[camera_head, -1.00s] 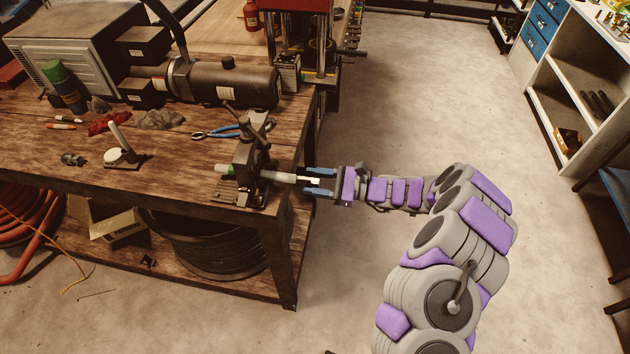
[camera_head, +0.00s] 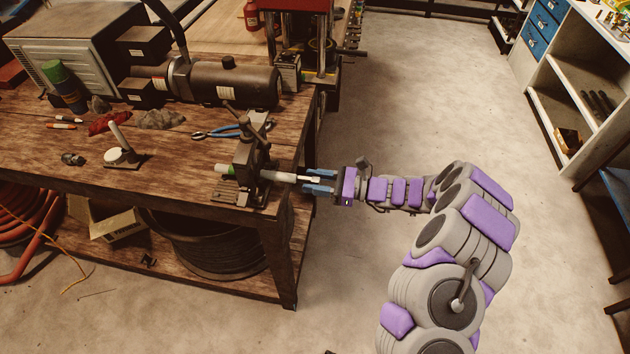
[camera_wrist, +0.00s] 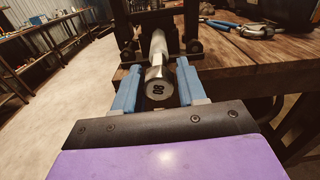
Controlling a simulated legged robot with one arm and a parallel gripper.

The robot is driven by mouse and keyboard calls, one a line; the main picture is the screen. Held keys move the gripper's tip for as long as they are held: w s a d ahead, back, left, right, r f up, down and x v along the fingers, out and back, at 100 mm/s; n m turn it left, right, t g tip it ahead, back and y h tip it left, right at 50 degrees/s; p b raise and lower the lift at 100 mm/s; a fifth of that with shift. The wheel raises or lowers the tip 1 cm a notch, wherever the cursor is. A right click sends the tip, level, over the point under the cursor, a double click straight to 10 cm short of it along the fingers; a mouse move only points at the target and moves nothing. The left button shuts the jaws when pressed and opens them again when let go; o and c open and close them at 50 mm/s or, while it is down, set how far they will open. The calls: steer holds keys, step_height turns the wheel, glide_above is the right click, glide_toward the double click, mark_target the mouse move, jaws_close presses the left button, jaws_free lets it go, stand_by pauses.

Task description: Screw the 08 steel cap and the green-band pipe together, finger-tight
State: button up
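The pale pipe (camera_head: 280,176) lies level, held in the vise (camera_head: 250,155) at the bench's right edge. Its green band (camera_head: 229,170) shows left of the vise jaws. The steel cap (camera_wrist: 158,87) is at the pipe's near end in the wrist view, its end face marked with dark figures like 08. How far it is threaded on cannot be told. My gripper (camera_head: 320,182) is at this end, its two blue fingers either side of the cap. The fingers (camera_wrist: 158,92) stand apart, with a gap showing at the left; the right one is very close to the cap.
Blue-handled pliers (camera_head: 217,131), a dark motor-like cylinder (camera_head: 235,84) and a white round piece on a stand (camera_head: 121,156) are on the bench. The floor right of the bench is clear around my arm.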

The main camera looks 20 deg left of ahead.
steer(key=o, duration=0.4)
steer(key=shift+c, duration=0.2)
steer(key=p+v, duration=0.3)
steer(key=v, duration=1.4)
steer(key=shift+w+d, duration=0.15)
steer(key=s+a+r+n+g+h, duration=0.3)
steer(key=s+r+n+h, duration=0.55)
steer(key=s+r, duration=0.85)
steer(key=s+d+n+t+h, duration=0.5)
steer(key=s+d+h, duration=0.4)
steer(key=s+d, duration=1)
steer(key=d+r+n, duration=0.1)
steer(key=d, duration=0.2)
steer(key=shift+d, duration=0.4)
